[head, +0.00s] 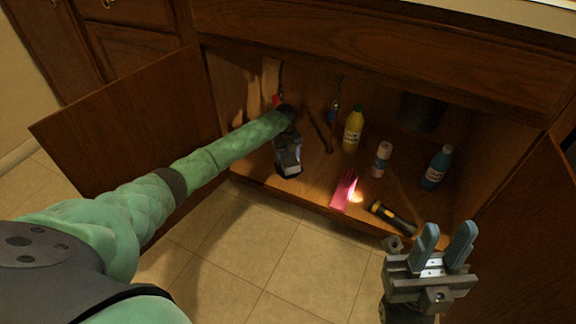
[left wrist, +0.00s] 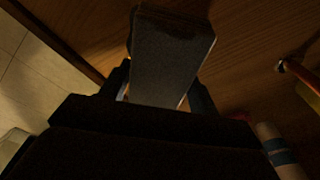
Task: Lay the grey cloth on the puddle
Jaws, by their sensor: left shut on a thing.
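My left gripper (head: 288,168) is inside the open cabinet under the sink, near its left front. It is shut on the grey cloth, a flat grey piece that shows between the fingers in the left wrist view (left wrist: 168,65). The cloth is over the wooden cabinet floor; I cannot tell whether it touches the floor. I cannot make out the puddle; it may be hidden under the cloth or too dark to see. My right gripper (head: 449,243) is open and empty, in front of the cabinet at the lower right.
A pink cloth-like piece (head: 343,189) and a lit flashlight (head: 393,217) lie near the front edge. A yellow bottle (head: 353,130), a pink-and-white bottle (head: 382,158) and a blue bottle (head: 437,168) stand behind. Open doors flank both sides (head: 130,130).

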